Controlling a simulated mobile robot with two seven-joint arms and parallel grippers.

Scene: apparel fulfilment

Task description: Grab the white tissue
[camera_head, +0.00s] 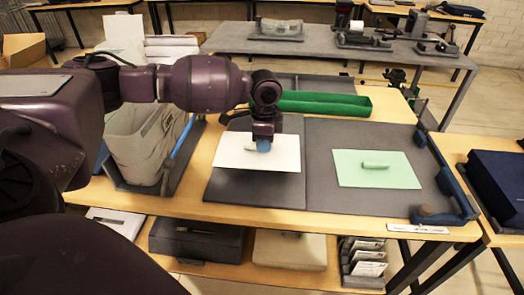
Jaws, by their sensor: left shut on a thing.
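The white tissue (231,157) is a flat white sheet on the left part of the dark grey work mat (318,147). My left gripper (263,148) points straight down over the middle of the sheet. It is shut on the white tissue near its centre, and a small blue part shows at the fingertips. The fingers hide the exact spot of the hold. The sheet lies level, and I cannot tell whether it is lifted from the mat. My right gripper is not in view.
A light green sheet (400,174) with a raised green ridge lies on the mat's right side. A green tray (325,103) stands behind the mat. A grey fabric bin (147,148) stands at left. A blue-edged rail (455,186) borders the right end.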

